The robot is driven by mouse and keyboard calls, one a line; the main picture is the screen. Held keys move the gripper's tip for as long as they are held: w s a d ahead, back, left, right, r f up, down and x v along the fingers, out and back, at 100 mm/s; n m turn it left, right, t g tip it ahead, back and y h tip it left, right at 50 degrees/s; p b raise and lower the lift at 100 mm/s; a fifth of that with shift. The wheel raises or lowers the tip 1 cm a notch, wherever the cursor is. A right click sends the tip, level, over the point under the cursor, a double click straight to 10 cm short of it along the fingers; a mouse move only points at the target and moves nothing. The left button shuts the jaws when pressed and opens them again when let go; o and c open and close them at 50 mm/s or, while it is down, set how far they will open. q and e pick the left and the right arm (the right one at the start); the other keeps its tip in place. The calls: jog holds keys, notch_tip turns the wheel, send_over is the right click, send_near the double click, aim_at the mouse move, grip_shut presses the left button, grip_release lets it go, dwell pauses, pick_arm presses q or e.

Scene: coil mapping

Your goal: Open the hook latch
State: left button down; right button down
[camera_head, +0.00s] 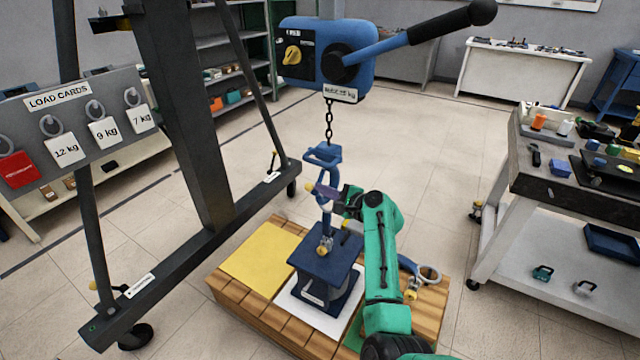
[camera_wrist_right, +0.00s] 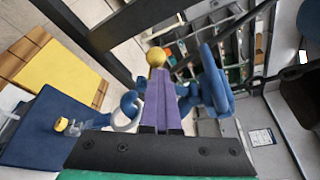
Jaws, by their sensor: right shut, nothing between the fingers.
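The blue hook (camera_head: 322,156) hangs upright on a chain (camera_head: 328,122) above a dark blue load block (camera_head: 326,268). It also shows right of my fingers in the wrist view (camera_wrist_right: 214,84). My right gripper (camera_head: 326,191) is shut and empty, its purple fingers beside the hook. A small yellow ball (camera_wrist_right: 156,57) shows just beyond the fingertips (camera_wrist_right: 161,82); I cannot tell whether they touch it. A pale ring (camera_wrist_right: 127,112) lies left of the fingers, beside the hook's lower part. The latch itself is not clearly visible behind the fingers. My left gripper is out of view.
The block stands on a white sheet on a wooden pallet (camera_head: 232,294), next to a yellow sheet (camera_head: 262,256). A blue hoist (camera_head: 322,62) with a long lever hangs above. A dark frame (camera_head: 190,130) stands left; a workbench (camera_head: 560,190) stands right.

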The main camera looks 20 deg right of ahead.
jog(key=r+m+g+p, duration=0.1)
jog(key=r+m+p, duration=0.1)
jog(key=p, duration=0.3)
jog(key=r+m+g+y+p, duration=0.1)
jog(key=r+m+p, duration=0.1)
jog(key=p, duration=0.4)
jog(key=shift+w+d+r+m+y, duration=0.1)
jog(key=shift+r+m+y, duration=0.1)
jog(key=shift+r, duration=0.25)
jog(key=shift+w+d+r+m+y, duration=0.1)
jog(key=shift+r+m, duration=0.1)
jog(key=shift+r, duration=0.25)
jog(key=shift+f, duration=0.1)
